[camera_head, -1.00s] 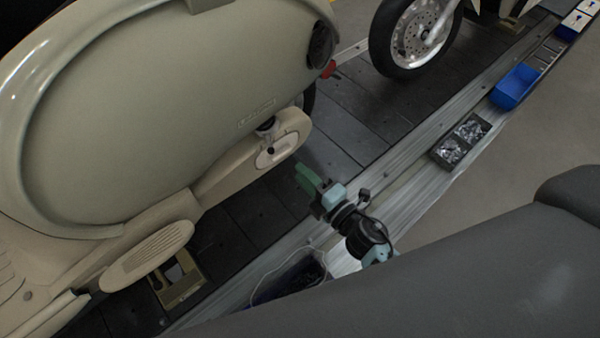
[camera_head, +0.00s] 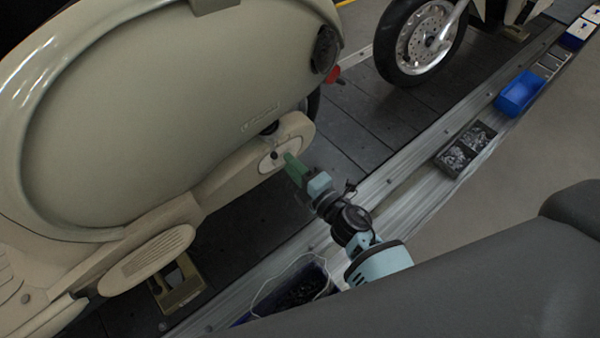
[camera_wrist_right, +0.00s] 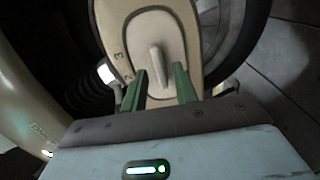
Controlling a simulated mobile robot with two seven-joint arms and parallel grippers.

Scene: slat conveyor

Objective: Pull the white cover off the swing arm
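The white cover (camera_head: 267,163) is a pale oval plate on the rear end of the scooter's cream swing arm (camera_head: 228,183). In the right wrist view the cover (camera_wrist_right: 142,38) has a raised upright ridge in its middle and sits in the swing arm end (camera_wrist_right: 112,22). My right gripper (camera_head: 288,157) has green fingers pointing at the cover; its tips overlap the cover's right part in the head view. In the wrist view the right gripper (camera_wrist_right: 159,76) is open, with the ridge just ahead between the fingertips. I cannot tell whether they touch the cover. My left gripper is not in view.
The cream scooter body (camera_head: 170,110) fills the left, above the dark slat conveyor (camera_head: 350,125). A dark blue bin (camera_head: 318,262) lies near my right arm. A grey parts tray (camera_head: 465,150) and a blue bin (camera_head: 520,93) stand along the rail. Another scooter's wheel (camera_head: 420,40) is behind.

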